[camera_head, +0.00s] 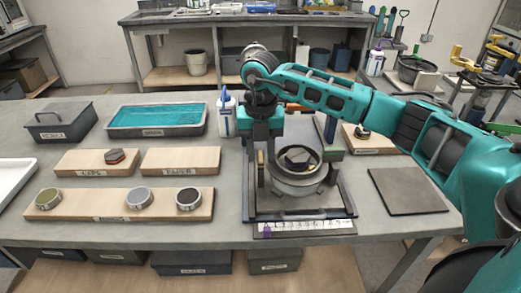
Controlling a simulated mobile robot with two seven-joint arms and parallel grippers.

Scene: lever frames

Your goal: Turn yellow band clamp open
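A dark metal fixture (305,212) stands on the grey workbench, right of centre. It holds a round grey vessel (296,187) with a raised rim, and a small dark block with a tan edge (297,160) shows inside the rim. I cannot make out a yellow band clamp on the fixture for certain. My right gripper (261,165) points down at the fixture's left side, beside the vessel. Its fingers look apart, with nothing visible between them. Whether it touches the fixture is unclear. My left gripper is not in view.
Wooden boards with labels (120,206) carry round lids and a hexagonal piece on the left. A teal-lined tray (157,119), a grey box (60,121) and a white bottle (227,114) stand behind. A flat dark plate (407,191) lies right. Yellow clamp-like tools (490,55) stand far right.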

